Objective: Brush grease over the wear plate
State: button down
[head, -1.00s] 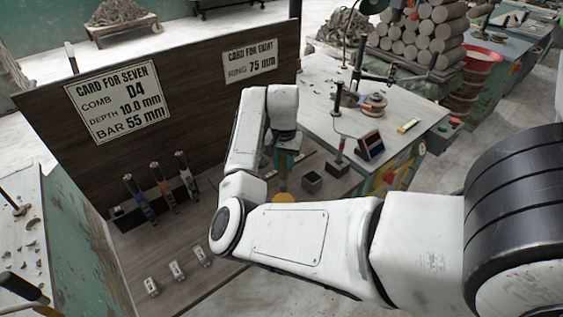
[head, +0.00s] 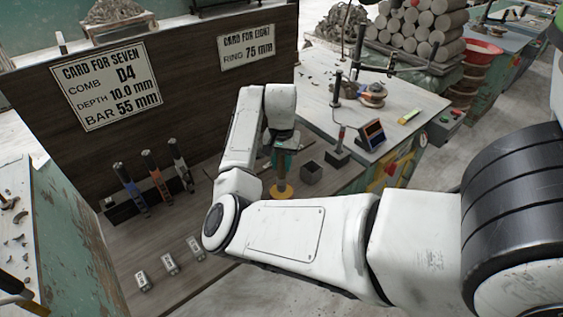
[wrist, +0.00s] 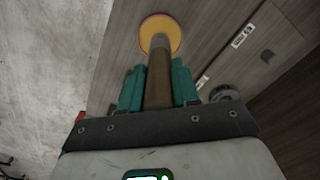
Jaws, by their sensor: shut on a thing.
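My gripper (wrist: 158,88) is shut on a brown upright handle (wrist: 159,75), which stands between its teal fingers. In the head view my gripper (head: 283,160) points down over the dark wooden bench. A round yellow-orange disc (wrist: 160,28) lies at the handle's far end, and it also shows in the head view (head: 282,191). I cannot tell whether the disc is part of the held tool or a separate plate under it, nor whether they touch. No bristles or grease can be made out. I cannot pick out the wear plate with certainty.
A dark open box (head: 312,171) and a small post on a base (head: 337,157) stand right of my gripper. Three upright tools (head: 155,175) stand in a rack at left. Several small metal blocks (head: 170,264) lie near the front. A tall board (head: 190,80) with cards closes the back.

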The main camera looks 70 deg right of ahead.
jog(key=shift+f, duration=0.65)
dwell(2.4)
jog(key=shift+s, duration=0.1)
notch_tip(320, 180, up, 7)
jog(key=p, duration=0.7)
jog(key=shift+r, duration=0.15)
dwell(0.8)
